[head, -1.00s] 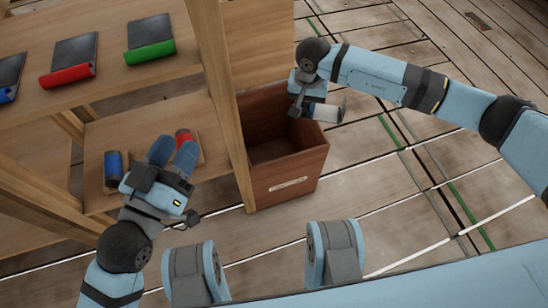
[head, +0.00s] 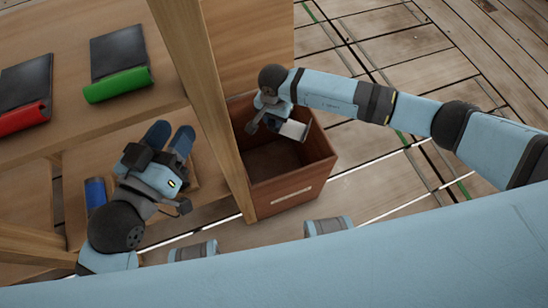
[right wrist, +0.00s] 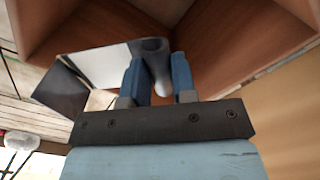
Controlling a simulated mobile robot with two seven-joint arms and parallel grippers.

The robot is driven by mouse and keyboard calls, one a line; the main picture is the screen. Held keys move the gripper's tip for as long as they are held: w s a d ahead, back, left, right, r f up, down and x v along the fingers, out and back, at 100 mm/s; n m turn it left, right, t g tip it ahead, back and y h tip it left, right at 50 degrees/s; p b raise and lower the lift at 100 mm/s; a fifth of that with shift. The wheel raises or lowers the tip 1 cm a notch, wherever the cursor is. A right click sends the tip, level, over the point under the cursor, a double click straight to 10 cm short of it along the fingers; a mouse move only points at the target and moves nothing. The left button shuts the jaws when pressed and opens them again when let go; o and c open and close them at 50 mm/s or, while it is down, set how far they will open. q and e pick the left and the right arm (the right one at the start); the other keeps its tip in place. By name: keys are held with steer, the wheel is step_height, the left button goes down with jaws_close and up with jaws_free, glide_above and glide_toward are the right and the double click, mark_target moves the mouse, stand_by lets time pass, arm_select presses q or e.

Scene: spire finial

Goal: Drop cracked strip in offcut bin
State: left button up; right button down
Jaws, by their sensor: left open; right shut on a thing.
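The strip, a grey-white sheet with a rolled edge (head: 293,130), is held by my right gripper (head: 271,118) over the opening of the wooden offcut bin (head: 290,192). In the right wrist view the strip (right wrist: 105,65) sticks out to the left of the right gripper (right wrist: 158,66), whose blue fingers are shut on its rolled edge. Bin walls (right wrist: 235,45) show behind it. I cannot make out a crack. My left gripper (head: 170,138) is open and empty, above the lower shelf left of the bin.
A wooden rack (head: 212,100) stands left of the bin, its post close beside it. A green-edged strip (head: 118,84) and a red-edged strip (head: 24,118) lie on its upper shelf. A blue roll (head: 96,193) is on the lower shelf. Plank floor is clear at right.

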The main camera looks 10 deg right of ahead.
arm_select(q)
steer(key=shift+f+g+b, duration=0.5)
steer(key=shift+f+b, duration=0.25)
steer(key=shift+f, duration=0.55)
arm_select(e)
steer(key=shift+f, duration=1.5)
steer(key=c, duration=0.8)
jaws_free()
steer(key=shift+c, duration=0.2)
arm_select(q)
step_height(320, 180, up, 7)
steer(key=t+p, duration=0.2)
steer(key=p, duration=0.3)
steer(key=shift+a+f+t, duration=0.2)
steer(key=shift+t, duration=0.2)
arm_select(e)
step_height(320, 180, up, 14)
steer(key=shift+f, duration=0.1)
